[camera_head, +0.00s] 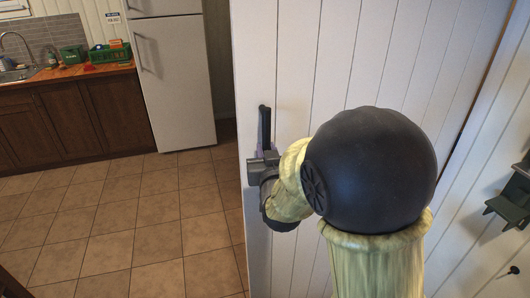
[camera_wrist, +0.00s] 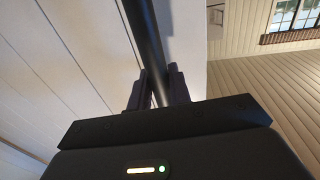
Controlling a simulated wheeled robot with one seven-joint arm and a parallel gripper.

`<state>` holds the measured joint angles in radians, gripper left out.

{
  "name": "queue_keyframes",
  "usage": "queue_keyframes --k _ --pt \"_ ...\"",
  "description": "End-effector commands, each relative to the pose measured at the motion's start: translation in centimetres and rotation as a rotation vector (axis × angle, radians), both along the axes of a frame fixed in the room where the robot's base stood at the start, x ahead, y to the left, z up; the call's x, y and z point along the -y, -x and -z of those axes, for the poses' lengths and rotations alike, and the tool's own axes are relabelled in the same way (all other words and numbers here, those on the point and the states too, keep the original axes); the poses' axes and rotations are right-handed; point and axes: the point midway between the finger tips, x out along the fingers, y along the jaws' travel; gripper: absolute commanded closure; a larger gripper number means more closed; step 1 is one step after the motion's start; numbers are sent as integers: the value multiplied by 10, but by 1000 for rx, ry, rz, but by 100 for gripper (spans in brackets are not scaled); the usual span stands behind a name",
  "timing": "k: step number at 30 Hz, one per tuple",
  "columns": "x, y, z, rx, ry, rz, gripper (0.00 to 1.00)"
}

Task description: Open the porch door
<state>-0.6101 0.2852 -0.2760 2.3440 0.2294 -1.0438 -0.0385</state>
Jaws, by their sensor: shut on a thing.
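The porch door (camera_head: 290,60) is a white, vertically planked panel in the middle of the head view. Its free left edge stands clear of any frame, and the kitchen shows past it. A dark upright bar handle (camera_head: 264,122) sits near that edge. My gripper (camera_head: 262,160) is shut on this handle below its top end. My arm hides part of the door to the right. In the wrist view, the handle (camera_wrist: 147,35) runs up between the two fingers of my gripper (camera_wrist: 156,88). The lower part of the handle is hidden.
Past the door's left edge lies a clear tiled floor (camera_head: 130,220). A white fridge (camera_head: 172,85) and a wooden counter (camera_head: 60,125) with a sink and green crate stand at the back. At right, a planked wall (camera_head: 470,215) carries a dark green bracket (camera_head: 512,203).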

Motion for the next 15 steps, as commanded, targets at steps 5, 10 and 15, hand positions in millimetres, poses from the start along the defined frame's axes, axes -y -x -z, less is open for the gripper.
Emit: queue_keyframes --k 5,10,15 --pt "2 0 3 -8 5 4 100" --pt "2 0 3 -7 5 3 100" --pt "1 0 2 -5 4 1 60"
